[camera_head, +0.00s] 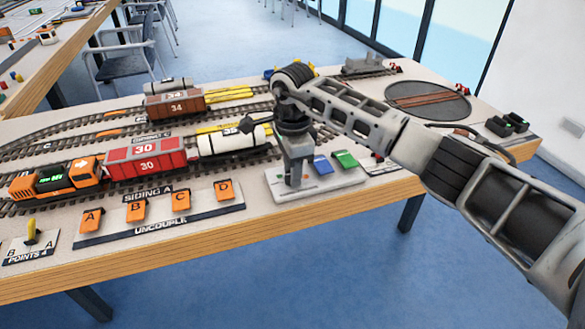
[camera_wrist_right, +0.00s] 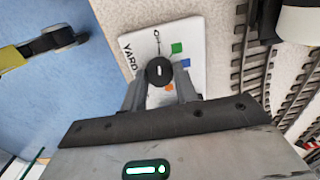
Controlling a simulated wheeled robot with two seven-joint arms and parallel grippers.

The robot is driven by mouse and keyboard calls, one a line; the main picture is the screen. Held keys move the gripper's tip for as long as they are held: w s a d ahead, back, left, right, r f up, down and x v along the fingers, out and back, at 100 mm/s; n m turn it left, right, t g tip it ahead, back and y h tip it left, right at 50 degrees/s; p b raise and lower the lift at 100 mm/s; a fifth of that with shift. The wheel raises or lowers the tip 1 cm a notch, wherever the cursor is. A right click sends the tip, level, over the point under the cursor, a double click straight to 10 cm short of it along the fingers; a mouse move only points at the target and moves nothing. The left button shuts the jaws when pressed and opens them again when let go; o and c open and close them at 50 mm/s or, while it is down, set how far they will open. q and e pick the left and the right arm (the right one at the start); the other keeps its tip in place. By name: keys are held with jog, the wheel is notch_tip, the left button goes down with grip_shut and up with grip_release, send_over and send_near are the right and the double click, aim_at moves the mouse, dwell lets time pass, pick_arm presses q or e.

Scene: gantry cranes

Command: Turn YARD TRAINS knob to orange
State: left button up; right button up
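In the right wrist view, the black round knob (camera_wrist_right: 160,71) has a white mark that runs up and down the picture. My right gripper (camera_head: 293,182) points down over the plate and hides the knob in the head view. Its fingers (camera_wrist_right: 160,80) are apart, one on either side of the knob; contact is not visible. My left gripper is out of view.
The UNCOUPLE strip (camera_head: 160,222) with orange buttons A to D lies left of the plate. A white tank wagon (camera_head: 232,140) and a red wagon (camera_head: 145,158) stand on the track behind. A round turntable (camera_head: 428,101) is at the back right.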

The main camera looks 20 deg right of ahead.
jog(key=c, duration=0.3)
